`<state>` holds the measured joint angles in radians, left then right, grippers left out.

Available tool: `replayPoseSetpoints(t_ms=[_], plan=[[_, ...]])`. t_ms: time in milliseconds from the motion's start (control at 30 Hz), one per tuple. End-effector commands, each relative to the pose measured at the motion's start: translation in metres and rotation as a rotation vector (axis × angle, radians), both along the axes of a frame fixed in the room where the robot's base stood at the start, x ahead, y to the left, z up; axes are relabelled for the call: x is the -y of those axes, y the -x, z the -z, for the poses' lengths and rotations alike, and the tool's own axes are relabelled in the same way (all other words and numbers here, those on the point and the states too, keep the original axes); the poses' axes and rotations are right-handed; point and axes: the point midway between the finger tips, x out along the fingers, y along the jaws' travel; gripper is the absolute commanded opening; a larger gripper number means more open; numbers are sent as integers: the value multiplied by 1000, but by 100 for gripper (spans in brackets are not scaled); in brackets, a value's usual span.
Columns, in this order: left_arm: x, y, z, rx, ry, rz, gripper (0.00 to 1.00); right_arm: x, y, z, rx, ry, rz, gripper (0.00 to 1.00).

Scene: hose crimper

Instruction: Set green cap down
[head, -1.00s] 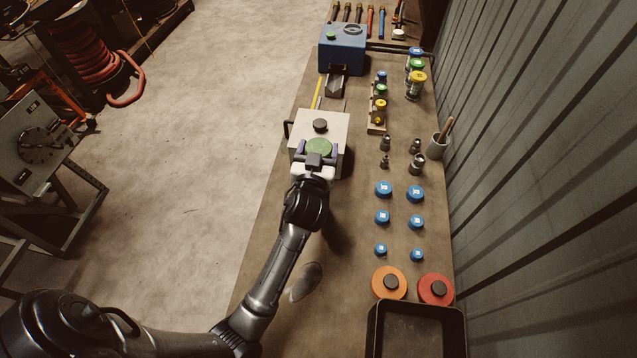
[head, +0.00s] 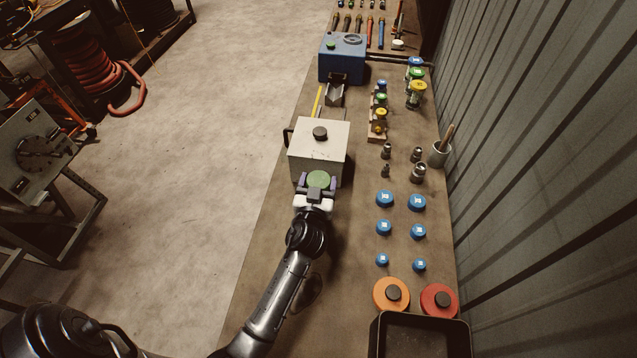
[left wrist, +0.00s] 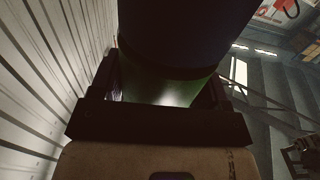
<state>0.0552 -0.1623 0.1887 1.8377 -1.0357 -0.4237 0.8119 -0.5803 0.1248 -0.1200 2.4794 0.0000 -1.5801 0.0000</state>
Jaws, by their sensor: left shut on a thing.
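The green cap (head: 318,179) is a flat round disc held between the fingers of my left gripper (head: 317,186) in the head view. The gripper is shut on it, just in front of the white box with the black knob. In the left wrist view the cap (left wrist: 165,90) is a shaded green surface between the dark fingers, under a large dark shape. I cannot tell whether the cap touches the bench. My right gripper is not in view.
The white box (head: 318,153) stands directly beyond the gripper. Blue caps (head: 385,199) lie in rows to the right, with an orange disc (head: 391,294), a red disc (head: 438,301) and a black tray (head: 377,338) nearer. The bench (head: 345,235) between gripper and blue caps is clear.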

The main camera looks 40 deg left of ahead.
Motion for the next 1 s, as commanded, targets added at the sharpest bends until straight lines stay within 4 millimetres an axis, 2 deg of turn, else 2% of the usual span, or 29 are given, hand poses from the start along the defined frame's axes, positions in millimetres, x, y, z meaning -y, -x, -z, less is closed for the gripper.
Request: replayPoseSetpoints(t_ms=[400,433,667,1000], plan=[[0,0,5,1,2,0,48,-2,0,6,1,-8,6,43],[0,0,4,1,2,0,72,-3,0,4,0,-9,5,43],[0,0,3,1,1,0,94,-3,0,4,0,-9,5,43],[0,0,2,-1,-1,0,95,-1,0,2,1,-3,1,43]])
